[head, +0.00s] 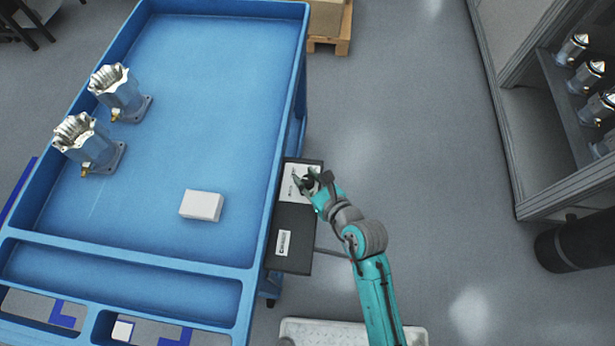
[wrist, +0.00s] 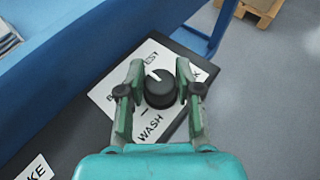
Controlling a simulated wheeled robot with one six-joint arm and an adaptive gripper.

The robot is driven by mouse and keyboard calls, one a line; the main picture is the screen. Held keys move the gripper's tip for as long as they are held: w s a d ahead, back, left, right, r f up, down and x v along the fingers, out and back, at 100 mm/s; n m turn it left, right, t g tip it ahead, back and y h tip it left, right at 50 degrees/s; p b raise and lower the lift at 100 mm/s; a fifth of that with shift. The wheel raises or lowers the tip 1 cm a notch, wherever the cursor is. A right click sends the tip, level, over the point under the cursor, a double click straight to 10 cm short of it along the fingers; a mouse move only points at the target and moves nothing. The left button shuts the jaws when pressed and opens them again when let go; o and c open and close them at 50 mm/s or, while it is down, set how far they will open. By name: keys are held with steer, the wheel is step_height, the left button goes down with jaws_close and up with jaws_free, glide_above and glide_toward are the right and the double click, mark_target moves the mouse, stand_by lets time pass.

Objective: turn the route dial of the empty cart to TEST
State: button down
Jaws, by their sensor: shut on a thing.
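The route dial (wrist: 160,92) is a black round knob with a white pointer line, on a white label plate (wrist: 135,100) at the cart's side. My gripper (head: 306,182) is shut on the dial, one finger on each side in the wrist view. The pointer slants up and slightly left, towards letters reading "EST"; exact alignment is hard to tell. "WASH" shows below the knob; other labels are partly hidden by the fingers. The blue cart (head: 215,100) bears two metal housings (head: 118,92) (head: 88,143) and a white box (head: 202,205), so it is not empty.
The dial sits on a dark side panel (head: 295,218) with another white label. A shelf (head: 560,100) with several metal parts stands at right, a black bin (head: 575,245) below it. A wooden pallet (head: 330,42) is behind. Grey floor (head: 430,150) is clear between.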

steer(key=shift+f+h, duration=0.1)
steer(key=shift+h, duration=0.2)
steer(key=c, duration=0.8)
jaws_free()
steer(key=shift+d, duration=0.1)
steer(key=v, duration=1.2)
steer(key=shift+o, duration=0.3)
